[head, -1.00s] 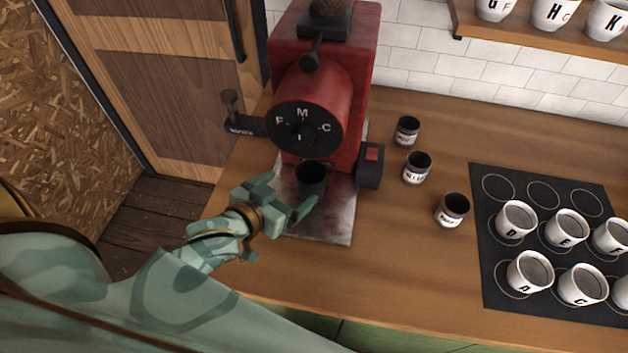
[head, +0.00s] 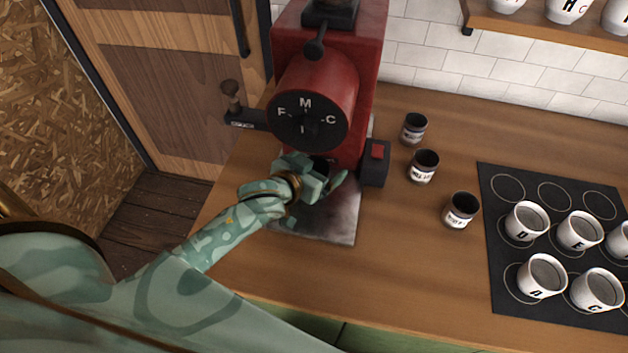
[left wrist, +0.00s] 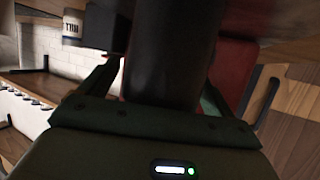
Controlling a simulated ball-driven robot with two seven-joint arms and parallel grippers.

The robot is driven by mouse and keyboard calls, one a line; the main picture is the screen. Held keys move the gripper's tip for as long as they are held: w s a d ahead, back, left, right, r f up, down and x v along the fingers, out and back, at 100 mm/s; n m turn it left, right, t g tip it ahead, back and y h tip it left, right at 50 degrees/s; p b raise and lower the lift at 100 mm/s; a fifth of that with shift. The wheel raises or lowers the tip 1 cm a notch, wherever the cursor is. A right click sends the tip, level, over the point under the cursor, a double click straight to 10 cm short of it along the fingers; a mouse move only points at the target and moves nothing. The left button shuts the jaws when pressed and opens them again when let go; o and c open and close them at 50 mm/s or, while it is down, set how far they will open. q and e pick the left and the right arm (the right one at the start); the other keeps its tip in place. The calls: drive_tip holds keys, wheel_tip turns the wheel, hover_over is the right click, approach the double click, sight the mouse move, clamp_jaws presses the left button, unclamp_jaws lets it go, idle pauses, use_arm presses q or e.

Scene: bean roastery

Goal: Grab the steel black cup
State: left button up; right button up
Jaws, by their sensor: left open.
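The black steel cup (head: 322,164) stands under the spout of the red grinder (head: 318,105), mostly hidden behind my left gripper (head: 322,182) in the head view. In the left wrist view the dark cup (left wrist: 170,55) fills the space between the two fingers of my left gripper (left wrist: 165,85). The gripper is open, with a finger on each side of the cup. I cannot tell whether either finger touches it. My right gripper is not in view.
The grinder's switch box (head: 375,163) is close to the gripper's right. Several small labelled cups, one in front (head: 461,209), stand to the right. A black mat (head: 500,262) holds white lettered cups. The front of the wooden counter (head: 390,270) is clear.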

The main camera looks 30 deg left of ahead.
use_arm(q)
drive_tip(key=c, duration=1.2)
